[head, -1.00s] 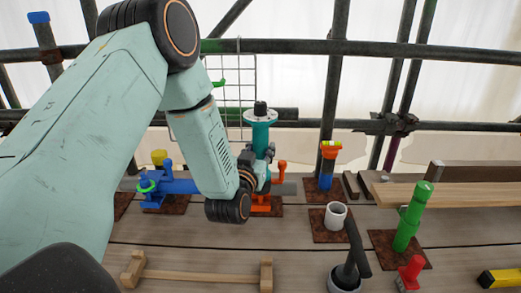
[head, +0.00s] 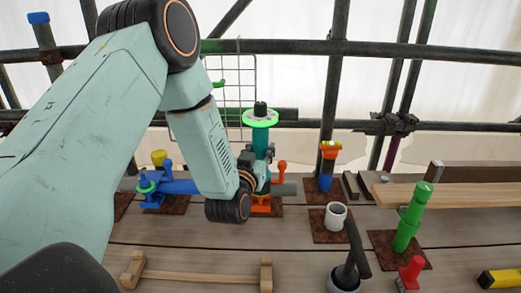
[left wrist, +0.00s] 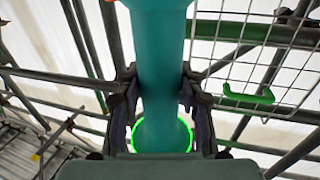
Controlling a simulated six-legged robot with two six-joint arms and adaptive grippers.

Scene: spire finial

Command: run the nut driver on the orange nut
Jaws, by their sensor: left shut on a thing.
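The nut driver (head: 261,141) is a teal upright tool with a black top and a bright green ring under it. My left gripper (head: 262,165) is shut around its shaft. In the left wrist view the teal shaft (left wrist: 162,75) runs between the two dark fingers (left wrist: 158,100), with the green ring around its far end. The driver stands over an orange fixture (head: 262,209) on a rusty plate. I cannot pick out the orange nut; the driver's lower end is partly hidden by my wrist. My right gripper is not in view.
Left of the driver stands a blue fixture (head: 167,187) with a green ring. To the right are a white cup (head: 335,215), a green post (head: 410,222), a red piece (head: 411,270) and a black-handled tool (head: 350,262). Scaffold pipes and a wire mesh (head: 232,88) stand behind.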

